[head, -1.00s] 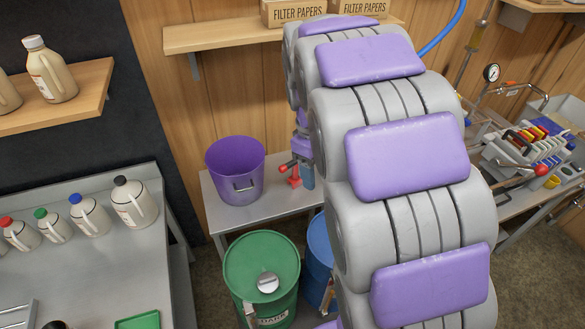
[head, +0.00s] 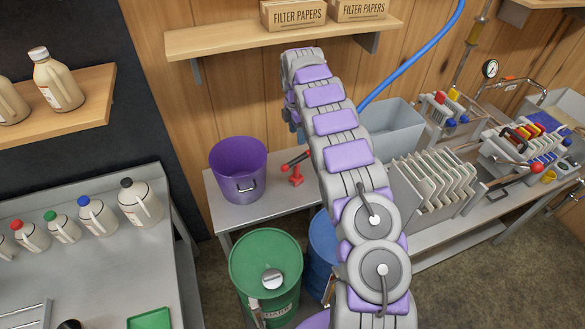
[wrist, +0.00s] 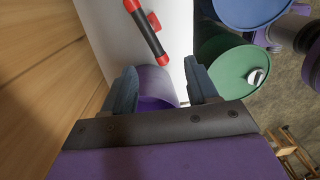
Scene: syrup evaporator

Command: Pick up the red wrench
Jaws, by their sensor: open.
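The red wrench (head: 296,181) is on the grey metal bench, right of the purple bucket; a dark bar with red ends shows with it. In the wrist view the dark bar with red ends (wrist: 146,30) lies beyond my fingertips, a small red piece beside it. I cannot tell how bar and red piece join. My gripper (wrist: 160,80) is open, its two blue-grey fingers apart and nothing held. The purple bucket (wrist: 155,83) shows below and between the fingers. In the head view my gripper (head: 294,128) is small and partly hidden by my arm, above the bench near the wrench.
The purple bucket (head: 238,170) stands left of the wrench. A green drum (head: 265,265) and a blue drum (head: 322,243) stand in front of the bench. A shelf (head: 220,39) with filter paper boxes is above. A rack of white plates (head: 440,185) is at right.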

